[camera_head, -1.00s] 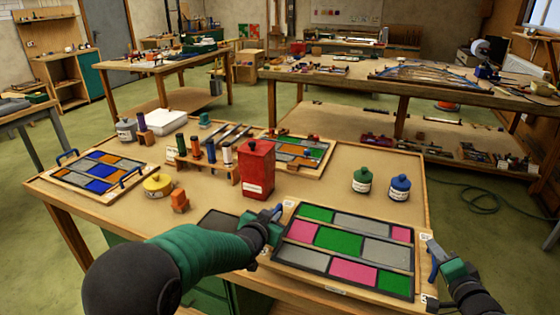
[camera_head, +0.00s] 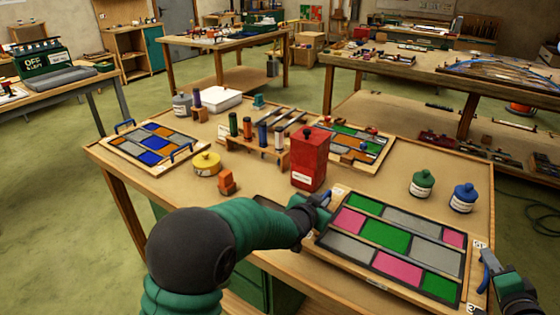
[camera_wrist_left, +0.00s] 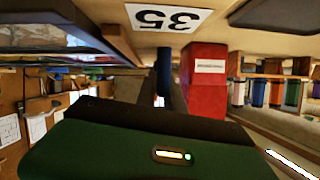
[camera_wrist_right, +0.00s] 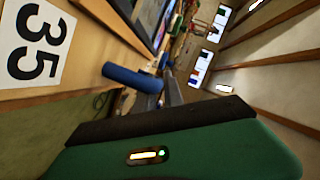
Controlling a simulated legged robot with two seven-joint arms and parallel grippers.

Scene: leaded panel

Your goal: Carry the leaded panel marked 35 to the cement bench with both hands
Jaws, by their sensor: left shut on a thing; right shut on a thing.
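The leaded panel (camera_head: 386,236), with green, pink and grey panes, lies on a wooden board at the front right of the near table. A 35 label shows on its board in the left wrist view (camera_wrist_left: 165,18) and in the right wrist view (camera_wrist_right: 36,42). My left gripper (camera_head: 322,203) is shut on the blue handle at the board's left end. My right gripper (camera_head: 490,268) is shut on the blue handle (camera_wrist_right: 132,78) at the right end. Whether the board is clear of the tabletop I cannot tell. No bench is readably marked as the cement bench.
A red tin (camera_head: 310,160) stands just behind the panel's left end. Green (camera_head: 422,184) and blue (camera_head: 463,197) jars stand behind its right. A blue-orange panel (camera_head: 155,143) lies at the left. A grey-topped bench (camera_head: 65,88) with a green box stands far left, across open floor.

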